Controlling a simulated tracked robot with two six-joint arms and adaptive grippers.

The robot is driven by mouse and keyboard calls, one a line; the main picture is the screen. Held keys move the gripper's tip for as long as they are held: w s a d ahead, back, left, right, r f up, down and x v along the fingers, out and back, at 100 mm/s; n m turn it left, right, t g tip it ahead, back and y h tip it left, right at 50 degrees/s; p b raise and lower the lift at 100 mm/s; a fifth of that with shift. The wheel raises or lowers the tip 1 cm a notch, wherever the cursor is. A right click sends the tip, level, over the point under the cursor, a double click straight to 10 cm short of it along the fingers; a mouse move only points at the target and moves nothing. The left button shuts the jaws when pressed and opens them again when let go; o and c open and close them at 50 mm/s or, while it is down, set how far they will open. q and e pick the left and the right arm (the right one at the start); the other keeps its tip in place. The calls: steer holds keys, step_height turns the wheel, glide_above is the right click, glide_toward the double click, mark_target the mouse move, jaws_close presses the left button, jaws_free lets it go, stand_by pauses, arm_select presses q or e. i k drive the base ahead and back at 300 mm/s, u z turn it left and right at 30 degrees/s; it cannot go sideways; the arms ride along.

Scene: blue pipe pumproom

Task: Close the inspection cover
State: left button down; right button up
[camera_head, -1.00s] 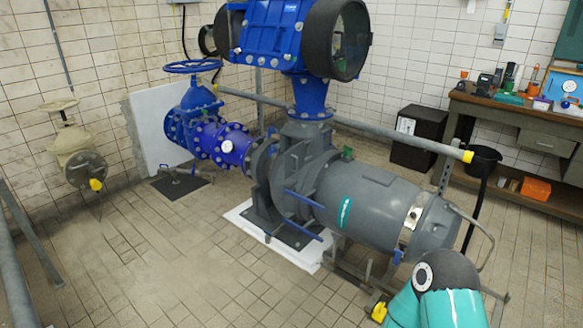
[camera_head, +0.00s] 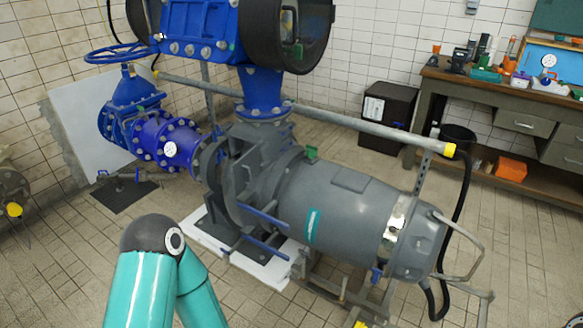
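I cannot tell for sure which part is the inspection cover. A large grey pump (camera_head: 345,200) lies across the middle of the head view, with a flat rectangular plate (camera_head: 351,180) on its top side. Above it, a blue pipe housing (camera_head: 200,28) carries a wide black ring (camera_head: 255,30) with an opening facing right, cut by the top edge. Whether that opening has a cover is unclear. Neither of my grippers is in view. Only a teal link and dark joint of my arm show at the lower left.
A grey rail with a yellow end cap (camera_head: 449,150) crosses behind the pump. A blue handwheel valve (camera_head: 124,95) stands left. A black cabinet (camera_head: 388,115) and a workbench (camera_head: 515,95) with tools are at the back right. Tiled floor (camera_head: 530,250) is free at right.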

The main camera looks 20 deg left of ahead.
mark_target(245, 169)
steer(key=z, duration=0.1)
steer(key=i, duration=1.1)
steer(key=u, duration=0.3)
